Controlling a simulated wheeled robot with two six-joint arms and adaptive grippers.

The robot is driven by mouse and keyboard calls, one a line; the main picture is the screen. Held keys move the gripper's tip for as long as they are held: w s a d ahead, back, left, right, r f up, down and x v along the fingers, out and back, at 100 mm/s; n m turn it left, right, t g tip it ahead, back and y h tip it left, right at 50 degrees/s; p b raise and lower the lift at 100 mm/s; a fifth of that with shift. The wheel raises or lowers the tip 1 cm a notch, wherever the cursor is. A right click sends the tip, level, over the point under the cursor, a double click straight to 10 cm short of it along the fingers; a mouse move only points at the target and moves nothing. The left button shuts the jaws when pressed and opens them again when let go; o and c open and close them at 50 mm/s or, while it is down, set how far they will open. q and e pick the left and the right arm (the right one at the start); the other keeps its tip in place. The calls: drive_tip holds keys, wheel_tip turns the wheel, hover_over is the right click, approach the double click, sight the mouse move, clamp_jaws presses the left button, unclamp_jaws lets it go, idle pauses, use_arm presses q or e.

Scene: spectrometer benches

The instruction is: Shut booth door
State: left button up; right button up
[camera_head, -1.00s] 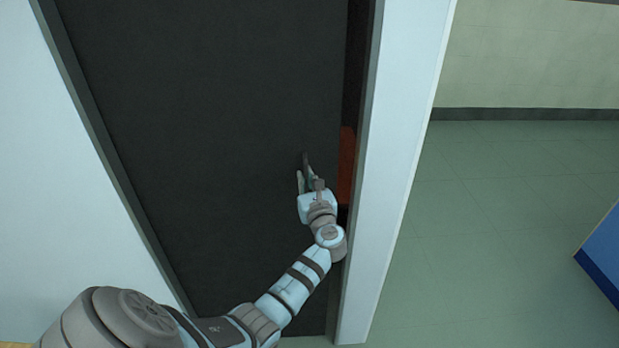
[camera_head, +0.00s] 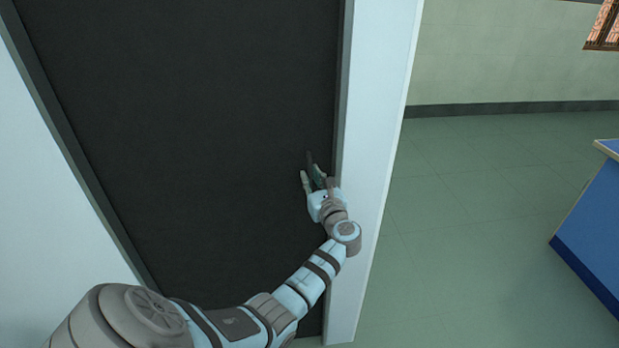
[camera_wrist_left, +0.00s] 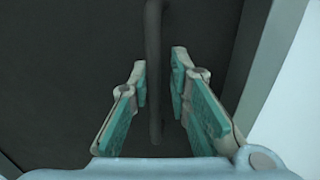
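The booth door (camera_head: 190,120) is a dark grey panel filling the doorway in the head view. No gap shows between its right edge and the pale door frame (camera_head: 378,130). My left gripper (camera_head: 311,175) is at the door's handle, near that right edge. In the left wrist view the handle (camera_wrist_left: 154,50) is a dark vertical bar between the two fingers of my left gripper (camera_wrist_left: 158,75). The fingers stand apart on either side of the bar, with space visible beside it, so they do not look clamped on it. My right gripper is not in view.
Pale wall (camera_head: 45,190) stands left of the doorway. To the right is open green tiled floor (camera_head: 470,220), with a blue bench (camera_head: 595,225) at the right edge and a cream wall (camera_head: 500,60) behind.

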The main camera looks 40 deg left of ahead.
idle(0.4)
use_arm(q)
drive_tip(key=v, duration=1.2)
